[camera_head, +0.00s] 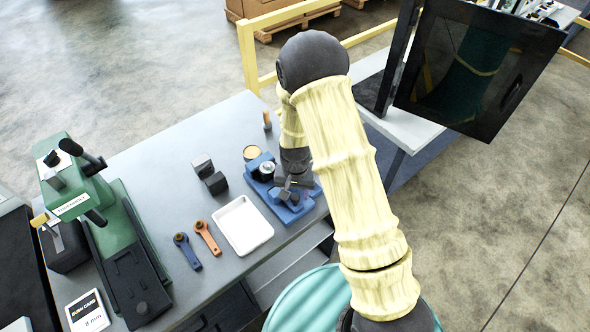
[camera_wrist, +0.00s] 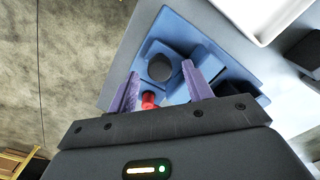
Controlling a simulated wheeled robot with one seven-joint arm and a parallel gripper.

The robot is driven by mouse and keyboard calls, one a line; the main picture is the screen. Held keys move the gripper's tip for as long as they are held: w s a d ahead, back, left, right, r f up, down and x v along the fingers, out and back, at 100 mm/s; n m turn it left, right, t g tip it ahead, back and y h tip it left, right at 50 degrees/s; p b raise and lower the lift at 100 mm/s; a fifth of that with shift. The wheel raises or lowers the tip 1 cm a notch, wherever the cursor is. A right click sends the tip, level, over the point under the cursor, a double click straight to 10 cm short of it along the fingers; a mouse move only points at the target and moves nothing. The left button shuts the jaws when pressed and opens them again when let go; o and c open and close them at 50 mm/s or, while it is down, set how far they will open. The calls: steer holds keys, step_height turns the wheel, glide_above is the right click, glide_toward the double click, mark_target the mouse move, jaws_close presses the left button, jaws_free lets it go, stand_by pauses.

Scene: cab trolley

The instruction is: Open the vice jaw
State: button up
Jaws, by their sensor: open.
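The blue vice (camera_head: 290,208) sits near the right edge of the grey bench, and its body (camera_wrist: 210,62) fills much of the middle of the wrist view. My gripper (camera_wrist: 161,70) is open, its two purple fingers spread over the vice. A dark round part (camera_wrist: 160,68) of the vice shows between the fingertips, and a small red part (camera_wrist: 148,100) shows closer to the palm. I see no contact with the fingers. In the head view my gripper (camera_head: 290,185) is over the vice and partly covers it, so the jaw gap cannot be made out.
A white tray (camera_head: 243,226) lies left of the vice, with orange (camera_head: 207,238) and blue (camera_head: 187,252) wrenches beside it. A green press (camera_head: 128,240) is at left.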

step_height(320, 180, up, 16)
steer(key=b, duration=0.3)
steer(key=shift+r, duration=0.15)
stand_by(0.4)
steer(key=shift+w, duration=0.1)
steer(key=s+d+r+n+t, duration=0.2)
steer(key=s+d, duration=0.8)
steer(key=s, duration=0.3)
steer(key=shift+d+r+t, duration=0.2)
steer(key=shift+d+t, duration=0.1)
steer(key=shift+w, duration=0.1)
steer(key=shift+s, duration=0.25)
steer(key=shift+w, duration=0.15)
